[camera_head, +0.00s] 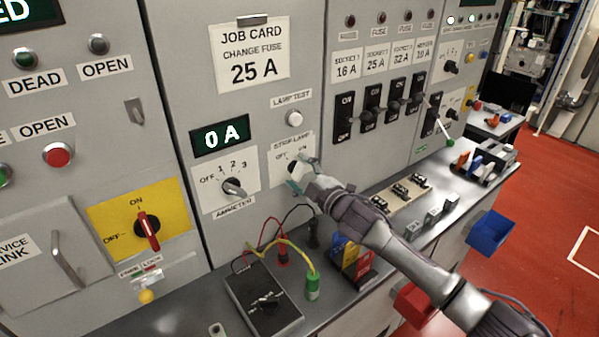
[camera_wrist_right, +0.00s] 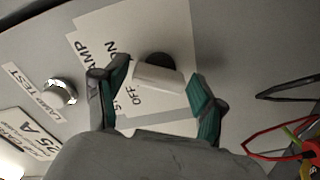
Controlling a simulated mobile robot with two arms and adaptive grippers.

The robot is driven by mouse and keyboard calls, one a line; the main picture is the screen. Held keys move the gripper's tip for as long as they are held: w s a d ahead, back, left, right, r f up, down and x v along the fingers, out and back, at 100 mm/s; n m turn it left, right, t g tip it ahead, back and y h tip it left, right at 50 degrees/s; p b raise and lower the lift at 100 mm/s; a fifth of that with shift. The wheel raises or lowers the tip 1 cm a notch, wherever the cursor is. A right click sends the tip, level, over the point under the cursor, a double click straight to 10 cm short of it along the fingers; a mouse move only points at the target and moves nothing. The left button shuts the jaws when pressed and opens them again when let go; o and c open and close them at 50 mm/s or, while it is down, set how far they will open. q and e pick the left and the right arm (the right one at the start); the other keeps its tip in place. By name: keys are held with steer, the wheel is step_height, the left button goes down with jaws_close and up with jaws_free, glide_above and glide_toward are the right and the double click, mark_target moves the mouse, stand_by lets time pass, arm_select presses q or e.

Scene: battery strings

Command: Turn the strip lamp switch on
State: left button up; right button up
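The strip lamp switch is a small white handle on a dark round base, on a white label plate marked OFF and ON. In the wrist view its handle (camera_wrist_right: 158,77) lies between my fingers. In the head view its label plate (camera_head: 278,153) shows, and the gripper covers part of the switch. My right gripper (camera_head: 300,180) is at the panel in front of the switch. In the wrist view its green-padded fingers (camera_wrist_right: 155,98) are spread on either side of the handle, with gaps showing. I cannot tell which mark the handle points at. My left gripper is not in view.
The white lamp test button (camera_head: 294,118) is above the switch. The ammeter knob (camera_head: 234,187) is to its left, under a display (camera_head: 219,135) reading 0 A. Below, a black meter (camera_head: 264,298) with leads and a block of coloured pieces (camera_head: 352,262) stand on the bench.

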stand_by(0.3)
steer(key=v, duration=1.2)
